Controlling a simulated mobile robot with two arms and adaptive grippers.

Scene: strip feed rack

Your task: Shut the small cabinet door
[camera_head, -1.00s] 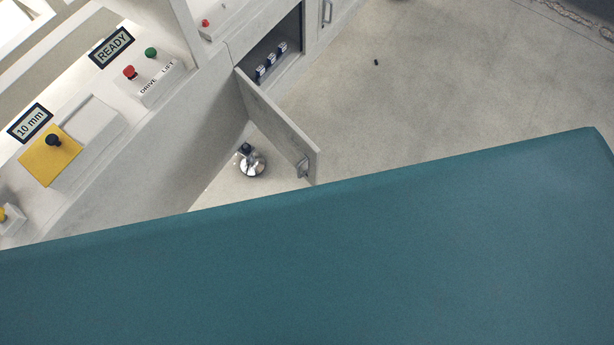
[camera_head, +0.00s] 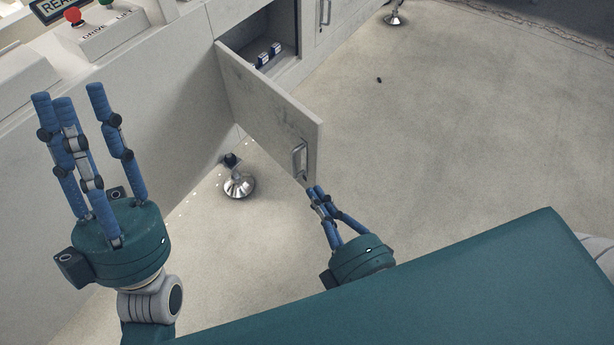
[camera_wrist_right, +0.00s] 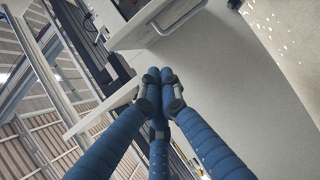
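The small cabinet door (camera_head: 262,105) is a pale panel standing wide open, swung out from the cabinet (camera_head: 285,30). Its metal handle (camera_head: 299,160) is near the free edge. In the right wrist view the door (camera_wrist_right: 220,65) and handle (camera_wrist_right: 178,14) lie just beyond the fingertips. My right gripper (camera_head: 316,191) has its fingers drawn together, with nothing seen between them, near the door's lower free corner; I cannot tell whether it touches. The right wrist view shows its tips meeting (camera_wrist_right: 158,75). My left gripper (camera_head: 70,96) is open and empty, at the left.
A control panel with red button (camera_head: 73,16) is at the upper left. Open floor (camera_head: 450,130) lies to the right.

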